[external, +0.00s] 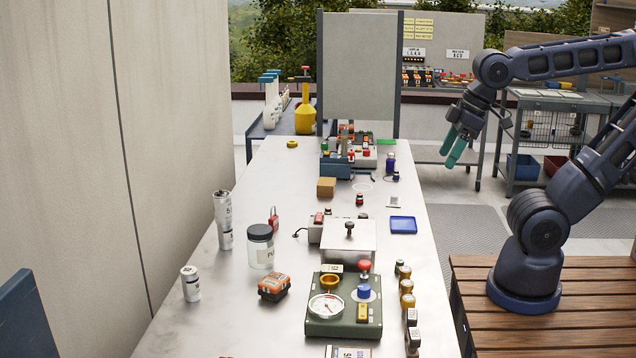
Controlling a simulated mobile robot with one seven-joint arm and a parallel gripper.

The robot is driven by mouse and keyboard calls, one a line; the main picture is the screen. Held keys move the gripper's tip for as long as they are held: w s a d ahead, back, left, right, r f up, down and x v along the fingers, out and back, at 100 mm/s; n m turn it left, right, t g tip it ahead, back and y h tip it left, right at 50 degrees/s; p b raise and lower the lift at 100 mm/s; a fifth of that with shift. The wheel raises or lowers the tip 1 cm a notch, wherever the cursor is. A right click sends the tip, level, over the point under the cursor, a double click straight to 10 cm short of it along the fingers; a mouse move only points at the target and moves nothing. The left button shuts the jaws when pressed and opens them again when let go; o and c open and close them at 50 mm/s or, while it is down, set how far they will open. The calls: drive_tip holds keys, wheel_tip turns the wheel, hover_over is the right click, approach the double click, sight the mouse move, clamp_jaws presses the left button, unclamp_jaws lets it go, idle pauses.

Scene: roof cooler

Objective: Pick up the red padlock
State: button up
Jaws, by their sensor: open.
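The red padlock (274,223) stands on the long metal table (180,320). It is just behind the clear jar with the dark lid (260,246) and left of a metal box with a black knob (348,240). It looks upright, with a thin shackle on top. My gripper (452,150) has green fingers and hangs in the air past the table's right edge. It is open and empty, well to the right of the padlock and farther back.
Silver cans (223,210) stand left of the padlock. An orange and black block (273,287) and a green gauge box (344,306) are nearer. A blue tray (403,225) lies at the right edge. A grey panel (358,75) rises at the back.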

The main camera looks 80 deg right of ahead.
drive_tip(key=c, duration=0.5)
drive_tip(key=shift+c, duration=0.2)
drive_tip(key=n+g+h, duration=0.4)
drive_tip(key=n+g, duration=0.2)
drive_tip(key=n, duration=0.8)
hover_over(273, 217)
drive_tip(key=a, duration=0.4)
wheel_tip(273, 217, down, 23)
drive_tip(key=x, duration=0.5)
drive_tip(key=shift+w+d+f, duration=0.2)
drive_tip(key=shift+w+d, duration=0.1)
drive_tip(key=shift+w, duration=0.05)
drive_tip(key=shift+x, duration=2.5)
